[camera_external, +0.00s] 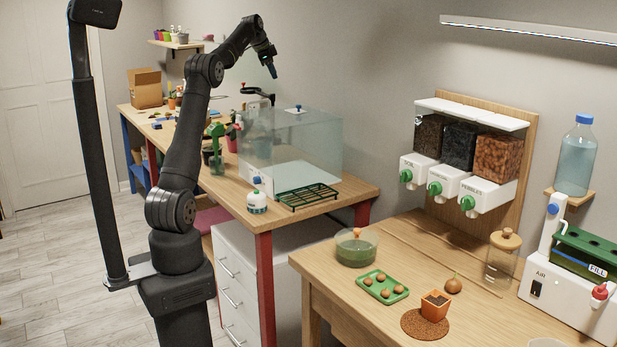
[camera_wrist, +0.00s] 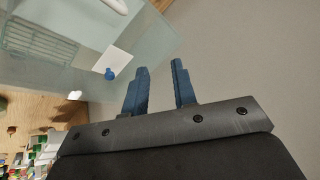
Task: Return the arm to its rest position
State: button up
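My gripper (camera_external: 272,70) is raised in the air in the external view, above and behind the clear glass box (camera_external: 300,140) on the far table. Its blue fingers point down. In the wrist view my gripper (camera_wrist: 160,85) shows two blue fingers with a gap between them and nothing in the gap. The fingers are apart from everything around them. The glass box also shows in the wrist view (camera_wrist: 110,30), to the left of the fingers.
A far wooden table (camera_external: 345,197) bears the glass box, a green rack (camera_external: 308,196) and a small white pot (camera_external: 257,203). A near table (camera_external: 330,280) holds a glass bowl (camera_external: 356,249), a green tray (camera_external: 382,288) and an orange pot (camera_external: 435,305). Dispensers hang on the wall. Air around my gripper is clear.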

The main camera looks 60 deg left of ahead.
jog(key=w+d+r, duration=0.4)
jog(key=d+r, duration=0.1)
jog(key=d, duration=0.6)
jog(key=w+d+r, duration=0.3)
jog(key=d+r, duration=0.2)
jog(key=d, duration=0.6)
jog(key=d+f, duration=0.1)
jog(key=d, duration=0.8)
jog(key=w+d+f+m, duration=0.1)
jog(key=d, duration=0.9)
jog(key=shift+w+f+h, duration=0.25)
jog(key=shift+f+h, duration=0.05)
